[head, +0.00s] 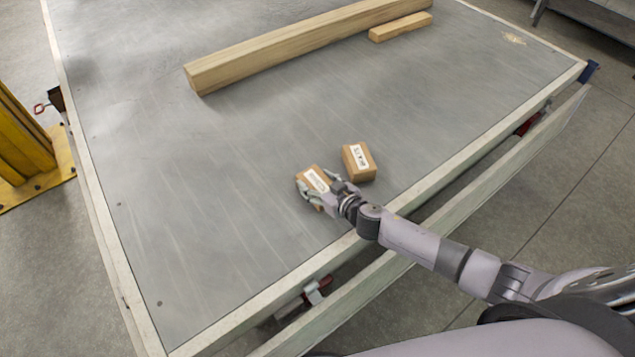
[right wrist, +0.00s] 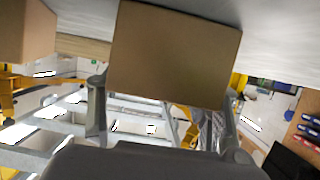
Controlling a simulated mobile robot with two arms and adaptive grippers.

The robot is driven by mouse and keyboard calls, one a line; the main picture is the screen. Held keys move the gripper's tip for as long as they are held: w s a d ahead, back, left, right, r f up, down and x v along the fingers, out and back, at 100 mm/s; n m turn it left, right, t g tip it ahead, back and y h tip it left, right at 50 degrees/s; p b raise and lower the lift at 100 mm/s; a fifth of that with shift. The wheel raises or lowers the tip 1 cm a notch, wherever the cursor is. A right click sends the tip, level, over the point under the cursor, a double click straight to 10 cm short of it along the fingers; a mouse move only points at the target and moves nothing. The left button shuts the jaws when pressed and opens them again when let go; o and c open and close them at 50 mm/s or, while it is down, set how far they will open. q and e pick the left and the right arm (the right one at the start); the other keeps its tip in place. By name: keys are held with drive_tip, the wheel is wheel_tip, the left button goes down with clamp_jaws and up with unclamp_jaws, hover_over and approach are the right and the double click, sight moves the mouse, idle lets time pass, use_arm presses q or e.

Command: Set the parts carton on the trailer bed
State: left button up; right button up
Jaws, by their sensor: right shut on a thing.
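A small brown carton (head: 315,179) with a white label sits between the fingers of my right gripper (head: 318,186), at the near part of the trailer bed (head: 220,200). The right gripper is shut on it. In the right wrist view, the carton (right wrist: 172,52) fills the space between the two fingers, with the grey bed surface along the top. I cannot tell for sure whether its underside touches the bed. A second, similar labelled carton (head: 359,162) stands on the bed just to the right, apart from the held one. My left gripper is not in view.
A long wooden beam (head: 290,42) and a short wood block (head: 400,27) lie across the far part of the bed. A pale side board (head: 330,318) runs along the near edge. A yellow post (head: 22,140) stands left. The bed's left side is clear.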

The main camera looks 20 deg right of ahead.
drive_tip(key=o, duration=1.4)
drive_tip(key=shift+s+r, duration=0.1)
drive_tip(key=v, duration=1)
drive_tip(key=shift+s+d+r, duration=0.1)
drive_tip(key=shift+s+d, duration=0.05)
drive_tip(key=shift+s, duration=0.25)
drive_tip(key=shift+s+d+r, duration=0.15)
drive_tip(key=shift+s+r, duration=0.1)
drive_tip(key=shift+s, duration=0.15)
